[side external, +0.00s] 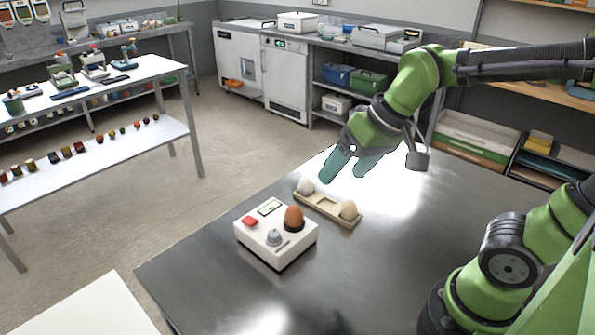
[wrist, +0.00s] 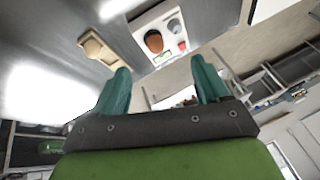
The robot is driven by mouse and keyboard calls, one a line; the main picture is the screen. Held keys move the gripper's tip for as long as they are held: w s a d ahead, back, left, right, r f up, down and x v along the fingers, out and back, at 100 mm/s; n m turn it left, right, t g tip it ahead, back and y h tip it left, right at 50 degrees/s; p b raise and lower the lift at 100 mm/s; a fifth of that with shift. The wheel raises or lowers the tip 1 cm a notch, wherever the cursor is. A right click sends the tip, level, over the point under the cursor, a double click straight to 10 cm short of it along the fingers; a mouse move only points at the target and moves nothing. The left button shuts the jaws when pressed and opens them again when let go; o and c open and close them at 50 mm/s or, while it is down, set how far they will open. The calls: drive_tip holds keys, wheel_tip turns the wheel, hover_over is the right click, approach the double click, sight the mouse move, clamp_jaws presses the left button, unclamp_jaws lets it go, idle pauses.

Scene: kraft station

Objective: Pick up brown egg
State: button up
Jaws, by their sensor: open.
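The brown egg (side external: 293,217) sits upright in a dark cup on a white device (side external: 270,258) on the metal table. It also shows in the wrist view (wrist: 154,41), beyond my fingers. My gripper (side external: 345,168) is open and empty, above the table, behind and to the right of the brown egg and apart from it. In the wrist view the two teal fingers (wrist: 160,80) stand wide apart with nothing between them touching.
The device carries a red button (side external: 250,221) and a grey knob (side external: 273,237).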

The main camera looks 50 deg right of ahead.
sight(294, 207)
drive_tip(key=w+a+g+h, duration=0.1)
drive_tip(key=w+g+h, duration=0.15)
drive_tip(key=w, duration=0.75)
drive_tip(key=shift+g, duration=0.35)
drive_tip(key=f, duration=0.5)
drive_tip(key=w+f, duration=0.1)
drive_tip(key=f, duration=1)
drive_tip(key=shift+w+d, duration=0.1)
drive_tip(key=shift+w, duration=0.3)
drive_tip(key=c, duration=0.9)
